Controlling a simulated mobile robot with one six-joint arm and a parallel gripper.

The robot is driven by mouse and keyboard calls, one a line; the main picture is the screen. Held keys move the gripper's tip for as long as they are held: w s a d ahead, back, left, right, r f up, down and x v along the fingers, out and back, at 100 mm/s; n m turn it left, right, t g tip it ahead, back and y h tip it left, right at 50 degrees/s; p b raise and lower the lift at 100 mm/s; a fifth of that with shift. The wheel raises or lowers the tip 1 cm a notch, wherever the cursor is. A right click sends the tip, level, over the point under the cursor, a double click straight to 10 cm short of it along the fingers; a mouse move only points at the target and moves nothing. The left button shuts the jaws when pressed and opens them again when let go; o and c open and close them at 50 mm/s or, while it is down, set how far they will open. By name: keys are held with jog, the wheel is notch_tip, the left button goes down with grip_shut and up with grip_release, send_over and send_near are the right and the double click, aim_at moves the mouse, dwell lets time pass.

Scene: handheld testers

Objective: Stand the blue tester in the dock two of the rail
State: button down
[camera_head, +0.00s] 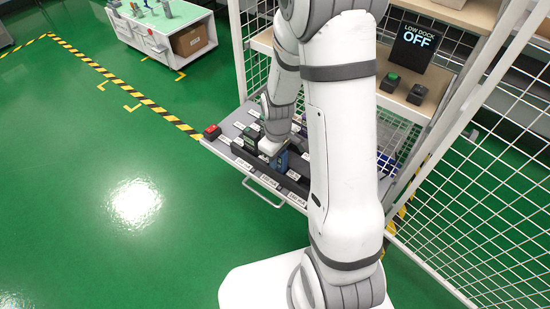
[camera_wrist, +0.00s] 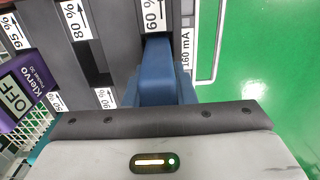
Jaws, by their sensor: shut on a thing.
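The blue tester (camera_head: 282,161) is in my gripper (camera_head: 271,147), over the grey labelled shelf in the head view. In the wrist view the blue tester (camera_wrist: 160,72) extends beyond the dark edge of my gripper (camera_wrist: 160,119), beside the 60 % and 160 mA labels. My gripper is shut on it. The dark rail (camera_head: 243,154) runs along the shelf front with white labels. I cannot tell which place is dock two, nor whether the tester's lower end touches the rail. My arm hides part of the shelf.
A purple tester (camera_wrist: 22,88) marked OFF stands at left in the wrist view. Wire mesh (camera_head: 490,190) bounds the right; the green floor at left is clear.

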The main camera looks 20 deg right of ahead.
jog(key=shift+f, duration=0.2)
jog(key=c, duration=1.2)
grip_release()
notch_tip(320, 180, up, 12)
jog(key=p, duration=0.3)
jog(key=shift+r+p, duration=0.25)
jog(key=shift+p, duration=0.15)
jog(key=s+r+m+t, duration=0.1)
jog(key=s+r+m, duration=0.6)
jog(key=s+r, duration=0.4)
jog(key=s+a, duration=0.1)
jog(key=s, duration=0.2)
jog(key=shift+r, duration=0.2)
